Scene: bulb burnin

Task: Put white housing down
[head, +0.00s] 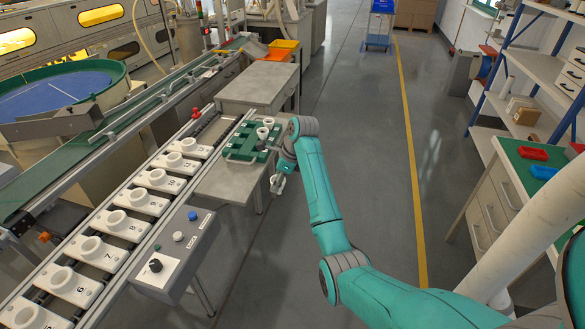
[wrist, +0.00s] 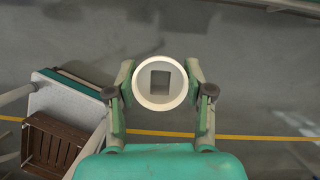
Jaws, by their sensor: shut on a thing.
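My gripper (wrist: 160,88) is shut on the white housing (wrist: 160,105), a round white cup with a square opening in its middle, seen end-on between the two fingers in the wrist view. In the head view my gripper (head: 278,182) is just right of the grey table's edge, beside the aisle; the housing is too small there to tell from the fingers. A green tray (head: 238,155) lies on the grey table (head: 212,184), left of my gripper. Two white cup-shaped parts (head: 262,133) stand at the tray's right side, partly close to my wrist.
A line of white numbered plates with round sockets (head: 90,247) runs along the left. Orange bins (head: 280,52) are farther back. The aisle floor (head: 360,150) is clear. The wrist view shows a brown crate (wrist: 50,143).

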